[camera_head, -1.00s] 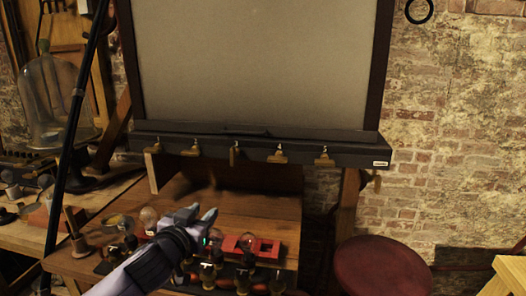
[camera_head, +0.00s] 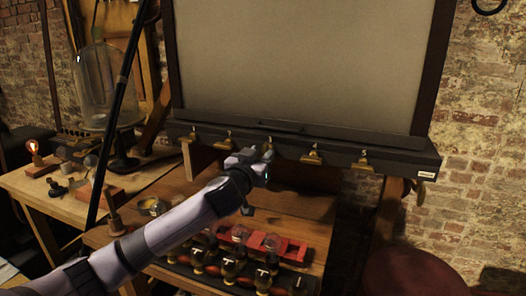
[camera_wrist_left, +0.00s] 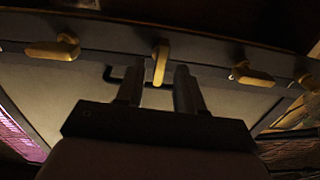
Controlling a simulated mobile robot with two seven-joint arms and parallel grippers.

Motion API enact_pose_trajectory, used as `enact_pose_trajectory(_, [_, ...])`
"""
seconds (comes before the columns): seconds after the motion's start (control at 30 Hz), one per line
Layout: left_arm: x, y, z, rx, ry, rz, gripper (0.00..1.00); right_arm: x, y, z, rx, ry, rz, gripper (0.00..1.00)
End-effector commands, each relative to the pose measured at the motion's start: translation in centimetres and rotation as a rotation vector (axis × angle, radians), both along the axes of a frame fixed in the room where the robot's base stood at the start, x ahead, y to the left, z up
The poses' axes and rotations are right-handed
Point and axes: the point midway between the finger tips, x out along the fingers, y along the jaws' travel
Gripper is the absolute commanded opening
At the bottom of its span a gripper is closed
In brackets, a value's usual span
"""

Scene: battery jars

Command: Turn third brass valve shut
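Several brass valves line the black rail below the grey panel. The third brass valve (camera_wrist_left: 160,62) has its handle along the direction of my fingers in the left wrist view, while the neighbouring handles lie sideways. In the head view my left gripper (camera_head: 266,163) is raised at the rail and mostly covers that valve. In the wrist view my left gripper's two fingers are apart, with the third handle showing in the gap at their tips. I cannot tell whether they touch it. My right gripper is not in view.
Other valves, such as the fourth (camera_head: 312,155) and fifth (camera_head: 362,164), sit to the right on the rail. Below are a red holder (camera_head: 290,248) and several glass jars on the wooden bench (camera_head: 310,206). A dark red stool (camera_head: 412,275) stands at lower right.

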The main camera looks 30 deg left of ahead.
Motion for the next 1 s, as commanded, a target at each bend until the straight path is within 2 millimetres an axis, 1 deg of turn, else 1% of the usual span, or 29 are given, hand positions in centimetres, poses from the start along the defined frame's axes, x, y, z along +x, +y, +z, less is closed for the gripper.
enact_pose_trajectory(0.1, [0.88, 0.18, 0.07, -0.001, 0.0, 0.0, 0.37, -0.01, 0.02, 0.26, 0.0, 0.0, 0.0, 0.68])
enact_pose_trajectory(0.2, [1.27, 0.27, 0.03, -0.001, 0.0, 0.0, 0.37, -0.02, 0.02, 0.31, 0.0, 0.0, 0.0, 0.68])
enact_pose_trajectory(0.53, [1.43, 0.3, -0.03, 0.0, 0.0, -0.001, 0.37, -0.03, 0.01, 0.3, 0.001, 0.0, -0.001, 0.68])
enact_pose_trajectory(0.57, [1.43, 0.3, -0.03, 0.0, 0.0, -0.001, 0.27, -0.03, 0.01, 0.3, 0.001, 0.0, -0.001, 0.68])
enact_pose_trajectory(0.6, [1.42, 0.29, -0.03, 0.0, 0.0, -0.001, 0.14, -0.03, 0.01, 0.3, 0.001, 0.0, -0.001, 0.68])
enact_pose_trajectory(0.63, [1.42, 0.29, -0.04, 0.0, 0.0, -0.001, 0.05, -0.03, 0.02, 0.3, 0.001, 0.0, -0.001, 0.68])
enact_pose_trajectory(0.67, [1.42, 0.29, -0.04, 0.0, 0.0, -0.001, 0.0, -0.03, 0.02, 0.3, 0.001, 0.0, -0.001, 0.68])
enact_pose_trajectory(1.0, [1.41, 0.29, -0.04, 0.02, 0.005, -0.001, 0.0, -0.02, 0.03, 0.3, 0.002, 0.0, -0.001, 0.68])
